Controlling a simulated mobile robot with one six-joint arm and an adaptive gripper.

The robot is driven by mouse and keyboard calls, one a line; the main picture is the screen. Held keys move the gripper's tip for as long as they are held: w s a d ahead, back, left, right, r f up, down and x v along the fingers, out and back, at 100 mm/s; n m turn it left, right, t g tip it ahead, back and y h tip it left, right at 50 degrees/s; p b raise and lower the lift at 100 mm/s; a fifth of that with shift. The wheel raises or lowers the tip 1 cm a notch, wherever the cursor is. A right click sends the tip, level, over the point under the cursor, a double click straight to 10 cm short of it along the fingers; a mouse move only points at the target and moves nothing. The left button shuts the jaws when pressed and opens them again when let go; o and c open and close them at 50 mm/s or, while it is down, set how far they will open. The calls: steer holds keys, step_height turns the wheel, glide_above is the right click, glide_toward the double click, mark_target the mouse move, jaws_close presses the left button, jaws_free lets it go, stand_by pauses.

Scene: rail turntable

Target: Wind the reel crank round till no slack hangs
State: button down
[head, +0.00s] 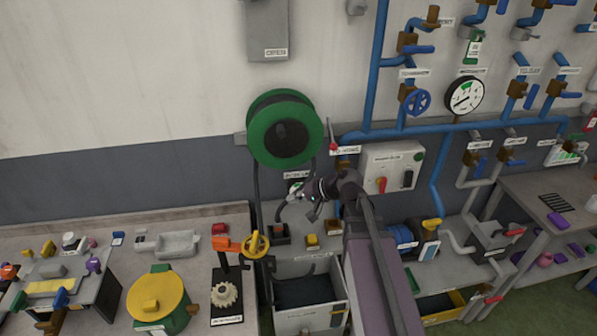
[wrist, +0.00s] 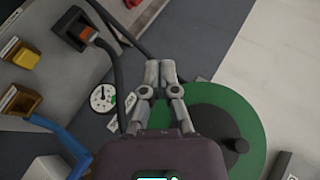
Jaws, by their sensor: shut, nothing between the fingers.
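The cable reel (head: 257,131) is a green drum with a dark centre, mounted on the wall; its green face also shows at the lower right of the wrist view (wrist: 250,120). A dark round knob (wrist: 237,145) stands out from that face, probably the crank handle. A black cable (head: 257,185) hangs from the reel's left side towards the bench. A black cable (wrist: 115,65) also runs to an orange plug in the wrist view. My gripper (wrist: 160,72) is shut and empty, its fingertips beside the reel's rim, apart from the knob. In the head view my gripper (head: 312,200) is below the reel.
A grey switch box (head: 393,168) and blue pipes (head: 372,70) are right of the reel. Below are a yellow button block (head: 312,241) and an open grey bin (head: 310,317). A yellow handwheel (head: 256,246) stands at the left bench's edge. The wall left of the reel is clear.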

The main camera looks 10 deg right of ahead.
steer(key=s+d+f+n+g+h+b, duration=0.1)
steer(key=s+f+h+b, duration=0.4)
steer(key=f, duration=0.5)
steer(key=s+d+f+n+g+h+b, duration=0.2)
steer(key=s+d+f+g+h+b, duration=0.2)
steer(key=s+f+b, duration=0.3)
step_height(320, 180, down, 5)
steer(key=shift+s+d+r+n+h, duration=0.2)
steer(key=shift+s+d+n+h, duration=0.15)
steer(key=shift+d, duration=0.35)
steer(key=shift+s, duration=0.1)
